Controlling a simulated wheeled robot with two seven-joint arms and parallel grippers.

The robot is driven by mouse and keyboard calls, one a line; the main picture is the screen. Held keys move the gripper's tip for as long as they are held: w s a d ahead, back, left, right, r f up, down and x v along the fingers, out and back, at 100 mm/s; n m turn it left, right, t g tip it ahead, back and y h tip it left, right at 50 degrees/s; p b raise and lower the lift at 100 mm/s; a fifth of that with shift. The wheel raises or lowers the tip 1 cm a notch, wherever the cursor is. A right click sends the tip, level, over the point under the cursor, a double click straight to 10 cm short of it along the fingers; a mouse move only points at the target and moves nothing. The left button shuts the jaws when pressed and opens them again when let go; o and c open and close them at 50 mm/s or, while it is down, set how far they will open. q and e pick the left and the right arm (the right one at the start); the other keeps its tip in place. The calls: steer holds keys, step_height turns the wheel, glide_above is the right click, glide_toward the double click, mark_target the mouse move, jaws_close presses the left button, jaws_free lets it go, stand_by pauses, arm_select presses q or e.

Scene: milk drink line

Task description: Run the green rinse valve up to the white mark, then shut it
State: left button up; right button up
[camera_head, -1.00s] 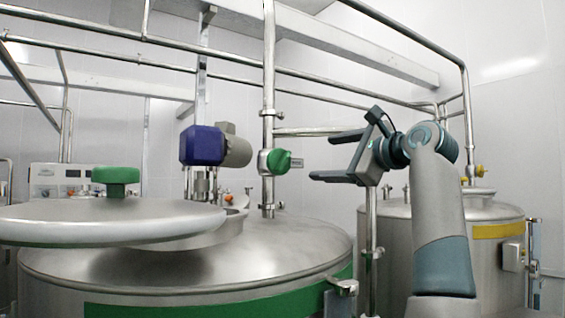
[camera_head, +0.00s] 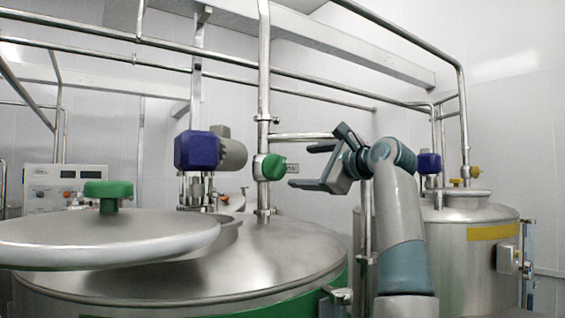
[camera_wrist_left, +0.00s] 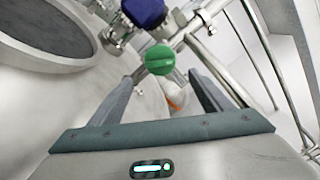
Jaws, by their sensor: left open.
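The green rinse valve (camera_head: 273,167) is a round green knob on the vertical steel pipe above the large tank. In the left wrist view the green valve (camera_wrist_left: 160,59) shows ahead, just beyond and between the fingertips. My left gripper (camera_head: 301,166) is open and empty, its two fingers pointing left towards the knob, a short gap to its right. It also shows in the left wrist view (camera_wrist_left: 159,77), fingers spread apart. I cannot make out the white mark. My right gripper is not in view.
The large tank (camera_head: 290,258) has its round lid (camera_head: 100,238) with a green handle (camera_head: 108,190) at the left. A blue motor (camera_head: 197,150) stands left of the pipe. A second tank (camera_head: 465,265) with a yellow band is at right. Horizontal pipes run above.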

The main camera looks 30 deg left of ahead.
mark_target(280, 167)
arm_select(q)
steer(key=p+x, duration=0.4)
steer(key=x, duration=0.6)
steer(key=shift+r, duration=0.15)
steer(key=shift+w+a+p, duration=0.2)
steer(key=shift+a+p, duration=0.2)
steer(key=c, duration=0.9)
